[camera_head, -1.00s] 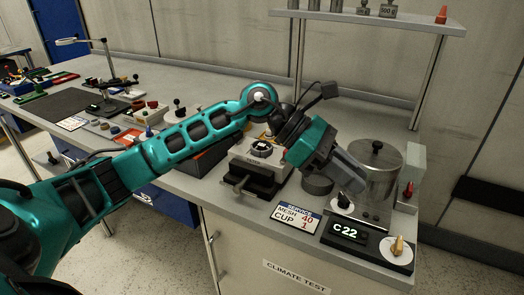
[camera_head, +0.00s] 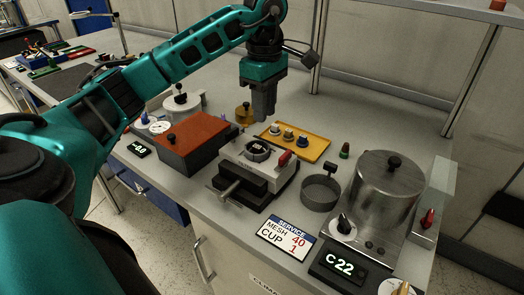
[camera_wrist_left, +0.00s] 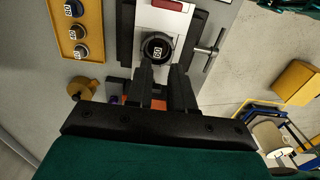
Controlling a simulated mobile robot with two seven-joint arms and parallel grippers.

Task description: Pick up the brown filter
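A yellow tray (camera_head: 318,148) holds three small round filters. The middle one looks brown, the brown filter (camera_head: 288,134); it also shows in the left wrist view (camera_wrist_left: 77,31) at the upper left. My left gripper (camera_head: 262,120) points down, above and behind the vise and left of the tray. In the left wrist view its fingers (camera_wrist_left: 163,76) are apart with nothing held between them. My right gripper is not in view.
A vise (camera_head: 250,175) holds a dark round part. An orange-topped box (camera_head: 195,132) stands left of it. A brass-coloured knobbed piece (camera_head: 243,114) stands behind. A grey cup (camera_head: 321,193) and a lidded metal pot (camera_head: 385,195) are at the right.

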